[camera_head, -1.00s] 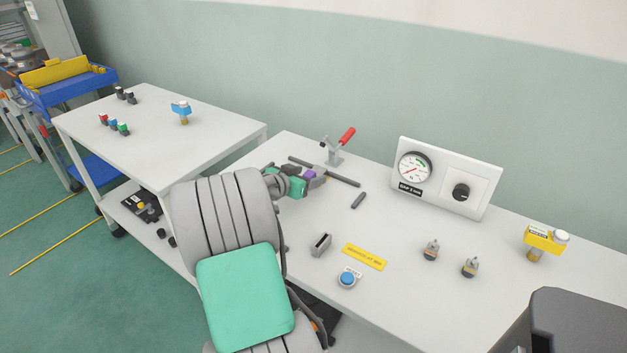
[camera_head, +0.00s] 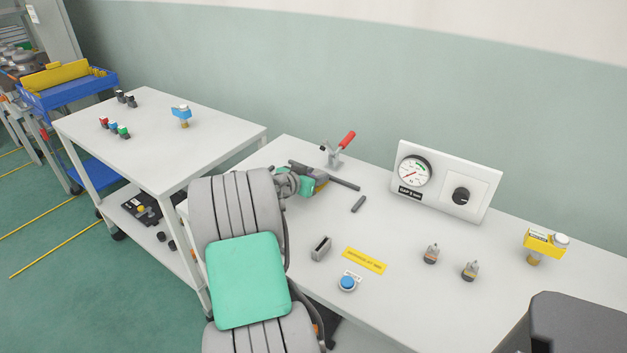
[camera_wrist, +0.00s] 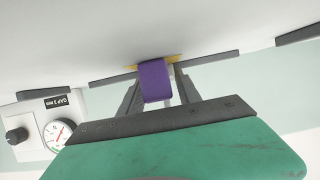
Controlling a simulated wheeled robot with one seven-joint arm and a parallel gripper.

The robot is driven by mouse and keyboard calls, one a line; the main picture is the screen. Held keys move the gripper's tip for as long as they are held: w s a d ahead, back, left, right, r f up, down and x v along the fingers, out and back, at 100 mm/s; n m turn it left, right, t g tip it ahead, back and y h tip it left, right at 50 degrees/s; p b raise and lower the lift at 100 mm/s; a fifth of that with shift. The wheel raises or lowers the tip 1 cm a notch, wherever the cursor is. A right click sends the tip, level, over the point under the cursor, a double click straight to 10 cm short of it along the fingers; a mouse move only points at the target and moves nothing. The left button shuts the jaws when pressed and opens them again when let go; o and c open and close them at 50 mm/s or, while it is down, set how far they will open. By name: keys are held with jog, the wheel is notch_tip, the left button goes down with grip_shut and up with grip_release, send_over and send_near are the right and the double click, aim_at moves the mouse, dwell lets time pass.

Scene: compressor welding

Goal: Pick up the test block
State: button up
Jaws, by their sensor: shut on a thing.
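The test block, which I take to be the purple block (camera_wrist: 154,82), sits between the two dark fingers of my gripper (camera_wrist: 156,72) in the wrist view. The fingers are shut on it, one on each side. A yellow patch shows just behind it, close to the white table surface. In the head view my gripper (camera_head: 318,180) is low over the workbench, by the dark bar (camera_head: 344,184). The purple block cannot be made out there, hidden by the gripper. I cannot tell whether the block still touches the table.
A red-handled clamp (camera_head: 340,150) stands just behind the gripper. A gauge panel (camera_head: 445,181) stands at the back right. A short dark bar (camera_head: 358,204), a grey slotted block (camera_head: 321,248), a blue button (camera_head: 347,282) and a yellow label (camera_head: 364,260) are on the bench.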

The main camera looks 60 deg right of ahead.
grip_shut()
